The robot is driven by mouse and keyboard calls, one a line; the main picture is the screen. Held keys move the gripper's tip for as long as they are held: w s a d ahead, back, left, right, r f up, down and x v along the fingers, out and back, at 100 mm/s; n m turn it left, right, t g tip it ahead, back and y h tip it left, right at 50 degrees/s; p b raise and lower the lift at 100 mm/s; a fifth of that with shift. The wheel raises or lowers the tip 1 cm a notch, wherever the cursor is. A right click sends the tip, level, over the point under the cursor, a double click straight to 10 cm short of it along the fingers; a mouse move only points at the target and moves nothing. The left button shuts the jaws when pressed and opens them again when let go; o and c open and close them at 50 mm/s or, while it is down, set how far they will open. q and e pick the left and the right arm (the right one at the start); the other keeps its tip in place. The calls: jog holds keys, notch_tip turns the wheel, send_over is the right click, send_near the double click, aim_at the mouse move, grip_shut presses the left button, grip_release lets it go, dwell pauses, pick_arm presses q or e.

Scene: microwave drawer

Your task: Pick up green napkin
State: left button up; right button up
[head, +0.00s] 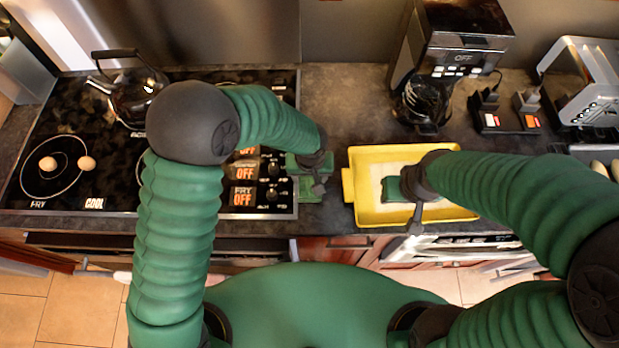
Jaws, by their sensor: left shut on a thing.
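The green napkin (308,190) is a small green patch on the dark counter strip just right of the stove's edge. My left gripper (309,176) is right over it and shut on it. The arm's dark wrist hides part of the contact, and I cannot tell whether the napkin is lifted off the counter. My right gripper (402,190) is over the yellow tray, with its wrist above the tray's right part. Its fingers are too hidden to tell whether they are open or shut.
The yellow tray (350,190) lies on the counter at center right. A black stove (110,190) with a kettle (135,95) and two egg-like objects fills the left. A coffee maker (462,40), small black boxes and a toaster (590,85) stand at the back right.

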aim_at(310, 178)
pick_arm(q)
jog(key=shift+d, duration=0.1)
pick_arm(e)
jog(key=shift+d+f, duration=0.1)
jog(key=shift+d, duration=0.15)
